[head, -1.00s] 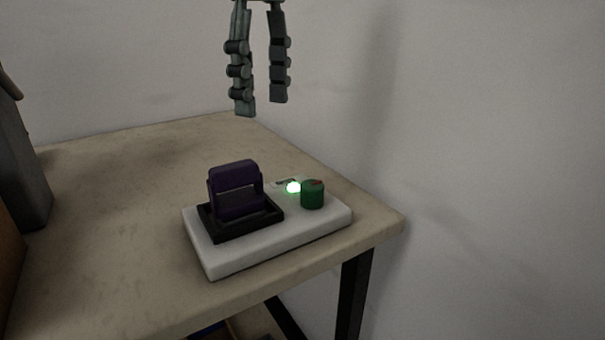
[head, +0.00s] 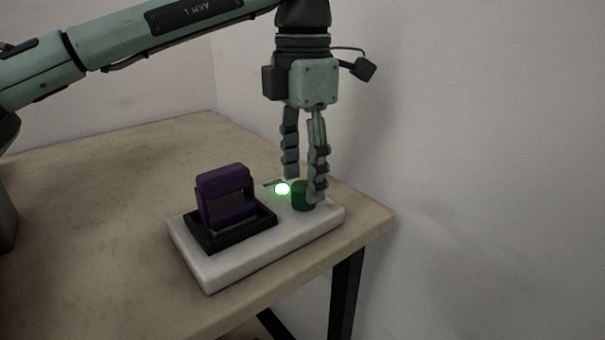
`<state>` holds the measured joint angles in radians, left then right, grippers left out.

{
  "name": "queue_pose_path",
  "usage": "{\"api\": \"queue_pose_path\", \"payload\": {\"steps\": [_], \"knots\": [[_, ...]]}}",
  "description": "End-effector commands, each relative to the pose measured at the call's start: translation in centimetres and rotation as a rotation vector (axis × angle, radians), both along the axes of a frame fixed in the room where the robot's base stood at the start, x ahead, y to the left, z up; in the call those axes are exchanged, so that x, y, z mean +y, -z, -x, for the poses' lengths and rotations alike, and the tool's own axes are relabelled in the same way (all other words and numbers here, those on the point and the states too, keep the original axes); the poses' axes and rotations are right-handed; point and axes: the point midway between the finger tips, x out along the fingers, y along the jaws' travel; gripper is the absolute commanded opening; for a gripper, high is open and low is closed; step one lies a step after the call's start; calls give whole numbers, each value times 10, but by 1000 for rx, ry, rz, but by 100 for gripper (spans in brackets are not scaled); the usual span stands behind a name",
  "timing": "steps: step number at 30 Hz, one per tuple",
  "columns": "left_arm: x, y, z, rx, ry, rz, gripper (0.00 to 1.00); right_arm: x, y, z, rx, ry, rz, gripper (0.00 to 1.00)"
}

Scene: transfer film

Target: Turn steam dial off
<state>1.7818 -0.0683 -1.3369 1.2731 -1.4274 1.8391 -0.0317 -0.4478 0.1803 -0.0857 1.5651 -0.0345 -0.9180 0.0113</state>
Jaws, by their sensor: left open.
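The steam dial (head: 300,197) is a short green cylinder on the right part of a white base (head: 222,267). A green light (head: 282,189) glows just left of it. My left gripper (head: 304,190) points straight down at the dial and is open. One finger hangs in front of the dial's right side and hides part of it; the other finger is behind it at the upper left. I cannot tell whether the fingers touch the dial. My right gripper is not in view.
A purple switch-like block in a black frame (head: 226,205) stands on the left part of the base, close to the dial. The base sits near the right corner of a beige table (head: 90,215). A grey wall (head: 480,150) is behind and to the right.

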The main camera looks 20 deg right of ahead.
Motion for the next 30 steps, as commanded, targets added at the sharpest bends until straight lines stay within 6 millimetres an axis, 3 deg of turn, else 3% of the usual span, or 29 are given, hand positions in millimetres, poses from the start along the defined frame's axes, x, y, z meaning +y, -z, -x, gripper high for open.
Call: {"api": "queue_pose_path", "payload": {"steps": [5,11,23,30], "knots": [[0,8,0,-1,0,1,51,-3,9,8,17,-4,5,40],[0,9,0,-1,0,1,51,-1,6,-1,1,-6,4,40],[0,8,0,-1,1,1,3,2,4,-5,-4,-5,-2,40],[0,9,0,-2,-18,1,2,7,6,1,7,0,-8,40]]}}
